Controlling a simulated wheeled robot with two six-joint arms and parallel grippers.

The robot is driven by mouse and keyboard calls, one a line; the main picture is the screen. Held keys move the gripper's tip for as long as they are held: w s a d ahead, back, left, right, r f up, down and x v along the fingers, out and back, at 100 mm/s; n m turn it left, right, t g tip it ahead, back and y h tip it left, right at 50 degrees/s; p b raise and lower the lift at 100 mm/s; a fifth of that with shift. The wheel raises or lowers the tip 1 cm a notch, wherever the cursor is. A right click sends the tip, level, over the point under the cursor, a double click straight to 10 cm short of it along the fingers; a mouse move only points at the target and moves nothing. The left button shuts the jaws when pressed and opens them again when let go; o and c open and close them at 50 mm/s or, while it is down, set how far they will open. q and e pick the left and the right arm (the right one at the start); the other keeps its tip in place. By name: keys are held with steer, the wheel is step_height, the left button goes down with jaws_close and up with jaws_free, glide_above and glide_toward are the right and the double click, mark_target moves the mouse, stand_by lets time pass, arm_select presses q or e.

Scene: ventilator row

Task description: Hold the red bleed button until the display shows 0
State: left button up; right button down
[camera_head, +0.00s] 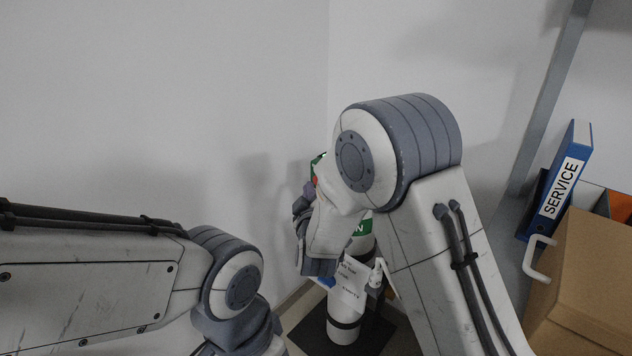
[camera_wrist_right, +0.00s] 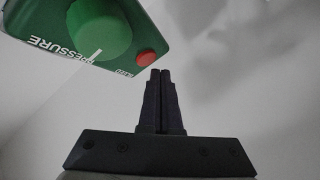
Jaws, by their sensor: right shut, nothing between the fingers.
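The red bleed button (camera_wrist_right: 145,58) sits at the corner of a green panel (camera_wrist_right: 125,55) marked PRESSURE, beside a large green knob (camera_wrist_right: 99,30). My right gripper (camera_wrist_right: 159,72) is shut and empty, its tips close to the lower right of the button; I cannot tell whether they touch. In the head view, only a sliver of the green unit (camera_head: 318,159) shows past my right arm, which hides most of it. The display is in neither view. My left arm comes in at the lower left, with its gripper out of frame.
A white cylinder (camera_head: 342,333) with a green band (camera_head: 363,228) and a paper tag (camera_head: 350,283) stands on a dark mat in the corner. At right are a blue SERVICE binder (camera_head: 574,160) and a cardboard box (camera_head: 588,265). Walls close in behind.

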steer(key=shift+s+a, duration=1.75)
steer(key=shift+d, duration=0.1)
